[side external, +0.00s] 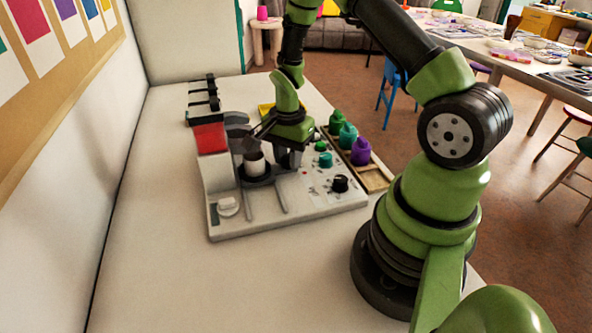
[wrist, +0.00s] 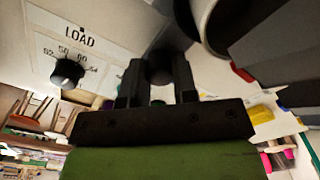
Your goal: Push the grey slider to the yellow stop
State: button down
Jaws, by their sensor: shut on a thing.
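My gripper (side external: 287,160) is low over the white board (side external: 318,207), at the far end of a straight slot (side external: 281,197). In the wrist view its two dark fingers (wrist: 158,80) are closed on a dark grey rounded piece (wrist: 160,68), which I take to be the grey slider. In the side view the slider is hidden by the gripper. A yellow part (side external: 265,109) shows behind the gripper, partly covered; I cannot tell for sure that it is the stop. A yellow patch (wrist: 260,113) also shows in the wrist view.
A white cylinder (side external: 254,164) stands in a dark ring left of the gripper. A red block (side external: 210,137) is farther left. A black knob (side external: 340,183) sits by the board's right edge. A tray holds green, teal and purple (side external: 361,151) pieces. The table in front is clear.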

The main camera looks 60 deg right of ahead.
jog(key=w+d, duration=0.9)
jog(key=shift+w+d, duration=0.2)
jog(key=shift+d, duration=0.05)
jog(key=shift+w, duration=0.1)
jog(key=c, duration=0.9)
grip_release()
notch_tip(320, 180, up, 10)
jog(key=shift+f, duration=0.1)
